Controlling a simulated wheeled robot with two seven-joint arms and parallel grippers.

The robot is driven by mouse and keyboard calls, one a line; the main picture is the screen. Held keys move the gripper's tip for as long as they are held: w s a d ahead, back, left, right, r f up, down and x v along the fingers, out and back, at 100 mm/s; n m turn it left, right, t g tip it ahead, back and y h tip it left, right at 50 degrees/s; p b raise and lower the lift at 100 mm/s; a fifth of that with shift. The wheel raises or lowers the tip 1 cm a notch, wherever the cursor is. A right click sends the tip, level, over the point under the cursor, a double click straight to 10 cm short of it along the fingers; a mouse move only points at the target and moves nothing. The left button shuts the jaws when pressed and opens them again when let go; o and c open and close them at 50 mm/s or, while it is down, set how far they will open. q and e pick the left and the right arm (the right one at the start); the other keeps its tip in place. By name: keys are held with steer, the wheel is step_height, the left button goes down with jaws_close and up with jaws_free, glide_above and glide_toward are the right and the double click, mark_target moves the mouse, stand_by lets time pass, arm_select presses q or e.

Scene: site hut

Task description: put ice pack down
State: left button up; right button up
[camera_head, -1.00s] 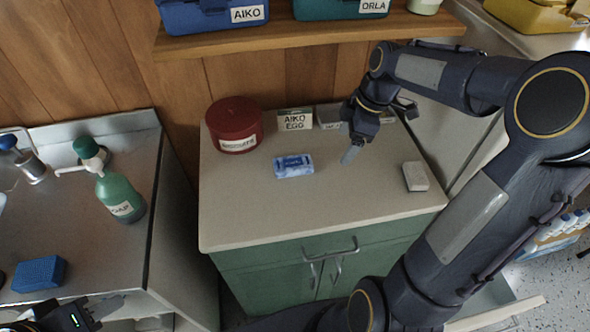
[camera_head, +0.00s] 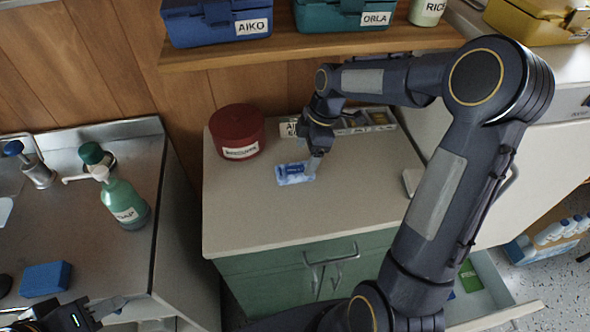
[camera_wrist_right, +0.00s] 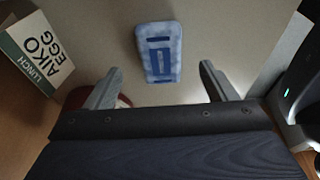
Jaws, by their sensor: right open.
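The ice pack (camera_head: 295,173), a small blue and white block, lies flat on the beige counter (camera_head: 270,222). In the right wrist view the ice pack (camera_wrist_right: 159,52) lies just beyond my fingertips, roughly centred between them. My right gripper (camera_head: 314,170) is open and empty, above the counter at the ice pack's right end; its open fingers also show in the wrist view (camera_wrist_right: 161,73). My left gripper (camera_head: 108,308) is at the lower left by the steel worktop, partly cut off; its jaw opening is unclear.
A red tin (camera_head: 237,133) stands left of the ice pack. An AIKO EGG lunch box (camera_wrist_right: 36,50) is at the back. A pale block (camera_head: 410,180) is partly hidden by my right arm. The counter's front is clear. A shelf (camera_head: 300,50) overhangs behind.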

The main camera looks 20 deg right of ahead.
mark_target(295, 169)
steer(key=shift+a, duration=0.45)
steer(key=x, duration=0.5)
steer(key=shift+w+a+p, duration=0.1)
steer(key=shift+a+p, duration=0.05)
steer(key=shift+p, duration=0.2)
steer(key=c, duration=1.2)
steer(key=shift+c, duration=0.2)
steer(key=shift+r, duration=0.1)
